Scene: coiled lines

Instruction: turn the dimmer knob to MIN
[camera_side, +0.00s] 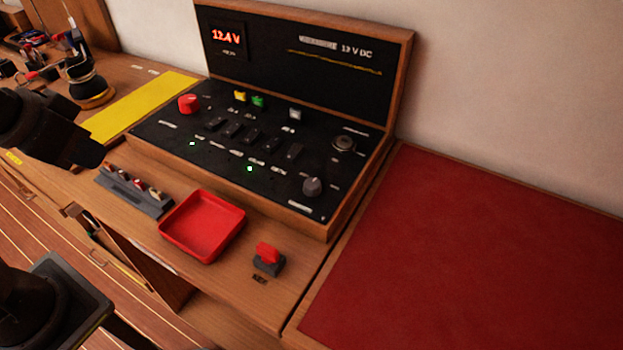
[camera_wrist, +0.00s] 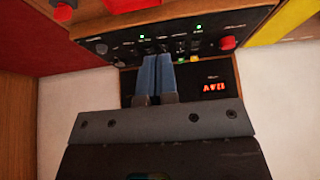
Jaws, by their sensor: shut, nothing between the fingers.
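The dimmer knob (camera_side: 312,187) is a small round grey knob near the front right corner of the black switch panel (camera_side: 225,170) in the side view. Its pointer direction and the small lettering around it are too blurred to read. My gripper shows in the wrist view as two blue fingers (camera_wrist: 154,62) lying close together, with nothing between them. In the side view, a dark part of my arm is at the left edge, well apart from the knob. I cannot make out the knob for certain in the wrist view.
A red tray (camera_side: 203,226), a red key switch (camera_side: 268,256) and a fuse strip (camera_side: 134,191) sit before the panel. A red rotary switch (camera_side: 189,103) and toggles stand on it. The upright board (camera_side: 300,62) rises behind. The red mat (camera_side: 480,260) is bare.

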